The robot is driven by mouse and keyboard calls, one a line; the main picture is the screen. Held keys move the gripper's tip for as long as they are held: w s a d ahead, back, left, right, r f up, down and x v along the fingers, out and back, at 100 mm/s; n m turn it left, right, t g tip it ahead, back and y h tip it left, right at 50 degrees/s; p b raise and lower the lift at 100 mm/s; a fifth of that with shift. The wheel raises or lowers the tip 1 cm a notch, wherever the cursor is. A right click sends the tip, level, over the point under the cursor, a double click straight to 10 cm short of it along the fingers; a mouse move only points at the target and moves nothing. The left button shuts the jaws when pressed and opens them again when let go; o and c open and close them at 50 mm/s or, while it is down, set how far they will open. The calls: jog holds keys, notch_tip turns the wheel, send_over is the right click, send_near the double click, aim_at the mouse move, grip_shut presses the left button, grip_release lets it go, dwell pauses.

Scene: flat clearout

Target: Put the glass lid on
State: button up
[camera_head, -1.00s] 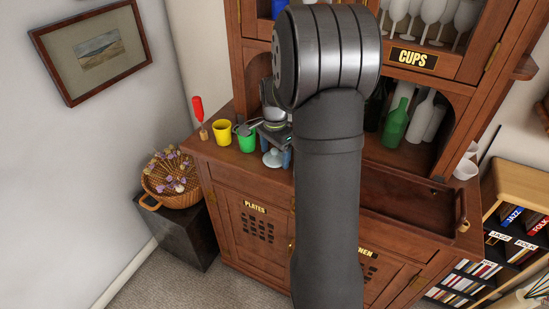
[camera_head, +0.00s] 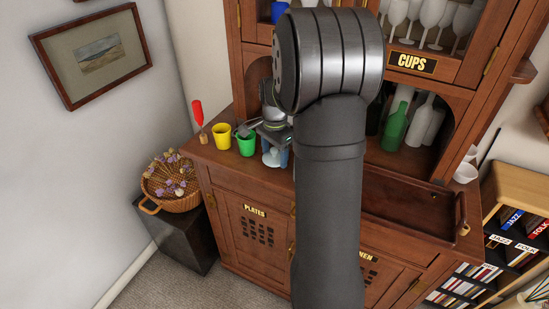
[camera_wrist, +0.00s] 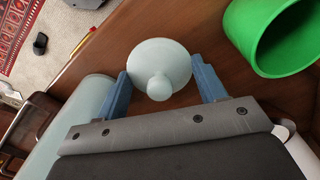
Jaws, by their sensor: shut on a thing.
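The glass lid (camera_wrist: 150,55) is a pale, translucent disc with a round knob. In the wrist view it sits between the two blue fingers of my gripper (camera_wrist: 159,68), which are shut on it from both sides. In the head view the lid (camera_head: 271,156) shows small and pale at the cabinet's counter edge, beside a blue finger. A pale, glassy round-walled vessel (camera_wrist: 72,122) shows at the left of the wrist view, beside the left finger and partly cut off by my gripper body. In the head view my arm hides the counter to the right of the lid.
A green cup (camera_wrist: 262,40) stands close to the right finger; in the head view a yellow cup (camera_head: 221,135) and a red-handled tool (camera_head: 198,118) stand left of it. Bottles (camera_head: 393,128) fill the niche behind my arm. A brown tray (camera_head: 405,205) lies to the right.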

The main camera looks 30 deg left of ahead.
aim_at(275, 148)
notch_tip(275, 148, up, 8)
jog(key=shift+f, duration=0.1)
jog(key=s+d+r, duration=0.1)
jog(key=d+r, duration=0.9)
jog(key=shift+d, duration=0.25)
jog(key=shift+f, duration=2.55)
jog(key=shift+f, duration=0.95)
dwell(0.7)
jog(key=o, duration=1.1)
jog(key=shift+c, duration=0.2)
